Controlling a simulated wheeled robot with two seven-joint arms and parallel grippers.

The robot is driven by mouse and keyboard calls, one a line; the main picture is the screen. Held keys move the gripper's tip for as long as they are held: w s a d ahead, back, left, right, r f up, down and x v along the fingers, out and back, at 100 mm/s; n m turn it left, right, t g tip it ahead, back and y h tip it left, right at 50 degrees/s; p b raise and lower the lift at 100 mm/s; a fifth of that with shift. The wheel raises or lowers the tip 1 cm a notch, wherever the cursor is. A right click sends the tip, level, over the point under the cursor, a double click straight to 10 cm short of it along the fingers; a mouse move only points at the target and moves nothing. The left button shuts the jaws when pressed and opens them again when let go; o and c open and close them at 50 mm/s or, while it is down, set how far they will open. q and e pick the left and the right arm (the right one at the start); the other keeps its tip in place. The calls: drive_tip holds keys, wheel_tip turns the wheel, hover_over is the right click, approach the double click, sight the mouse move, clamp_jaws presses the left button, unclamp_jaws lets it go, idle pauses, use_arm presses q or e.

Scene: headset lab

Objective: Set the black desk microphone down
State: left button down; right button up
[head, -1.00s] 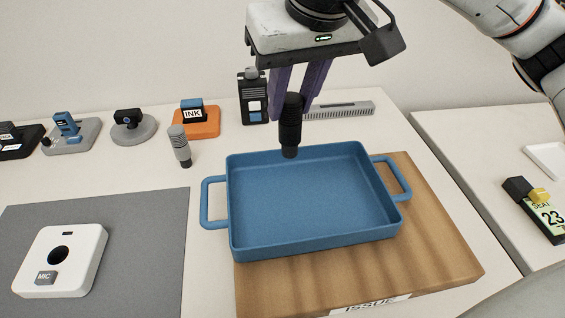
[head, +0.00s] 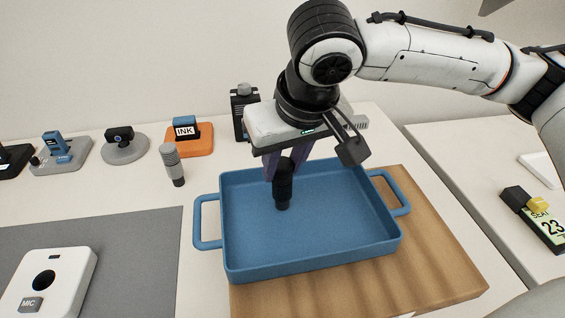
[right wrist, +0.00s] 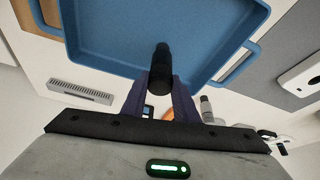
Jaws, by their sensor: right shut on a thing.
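The black desk microphone (head: 283,186) is upright in the grip of my right gripper (head: 281,168), over the left part of the blue tray (head: 310,262). In the right wrist view the microphone (right wrist: 161,66) sits between the purple fingers of my right gripper (right wrist: 160,85), with the tray (right wrist: 165,25) beyond it. I cannot tell whether its lower end touches the tray floor. The tray has two side handles and is otherwise empty. My left gripper is not in view.
The tray rests on a wooden board (head: 440,245). A grey microphone (head: 172,165) stands left of the tray. A white MIC holder (head: 65,270) sits on a grey mat (head: 140,255). An orange INK stand (head: 203,143) and a black device (head: 239,112) are behind.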

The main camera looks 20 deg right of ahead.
drive_tip(key=shift+f, duration=0.1)
drive_tip(key=o, duration=1.1)
drive_tip(key=p+v, duration=0.1)
drive_tip(key=v, duration=1.1)
drive_tip(key=shift+p, duration=0.3)
